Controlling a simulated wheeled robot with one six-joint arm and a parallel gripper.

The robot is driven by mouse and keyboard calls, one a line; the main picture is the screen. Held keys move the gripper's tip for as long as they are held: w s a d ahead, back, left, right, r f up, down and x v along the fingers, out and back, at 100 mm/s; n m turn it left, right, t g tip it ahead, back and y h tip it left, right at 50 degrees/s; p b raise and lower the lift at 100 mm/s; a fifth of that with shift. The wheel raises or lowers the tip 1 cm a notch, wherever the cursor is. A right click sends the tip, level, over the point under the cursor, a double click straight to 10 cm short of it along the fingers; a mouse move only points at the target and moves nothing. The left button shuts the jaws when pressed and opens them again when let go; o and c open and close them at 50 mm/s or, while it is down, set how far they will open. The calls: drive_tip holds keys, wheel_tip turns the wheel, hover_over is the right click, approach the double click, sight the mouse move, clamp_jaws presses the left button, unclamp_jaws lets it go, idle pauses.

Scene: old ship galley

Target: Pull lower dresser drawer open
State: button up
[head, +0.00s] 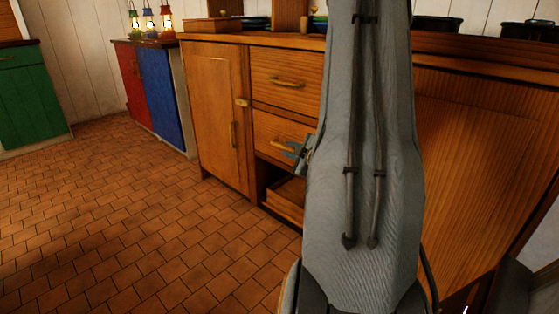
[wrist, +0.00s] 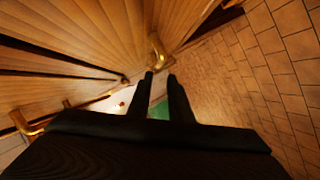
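The wooden dresser (head: 215,65) fills the middle and right of the head view. Its upper drawer (head: 268,68) looks shut. The lower drawer (head: 264,128) sits below it and looks about flush; its right part is hidden behind my arm. The lower drawer's brass handle (head: 281,145) is partly covered by my gripper (head: 292,150), which is right at it. I cannot tell whether they touch. In the wrist view my gripper (wrist: 160,75) is open, with a narrow empty gap between the fingers. A brass handle (wrist: 157,50) shows just beyond the fingertips; which one is unclear.
A cabinet door (head: 216,110) is left of the drawers. An open compartment (head: 285,195) lies below them. Blue (head: 160,95) and green (head: 30,95) cabinets stand farther left. Pots (head: 437,23) stand on top of the dresser. The tiled floor (head: 130,220) is clear at left.

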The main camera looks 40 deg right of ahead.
sight(285, 148)
drive_tip(key=shift+d+f+t+b, duration=0.4)
drive_tip(key=shift+d+f+b, duration=0.15)
drive_tip(key=shift+d+f, duration=0.15)
drive_tip(key=b+x, duration=0.2)
drive_tip(key=x, duration=0.5)
drive_tip(key=shift+w+b, duration=0.1)
drive_tip(key=shift+b, duration=0.2)
clamp_jaws()
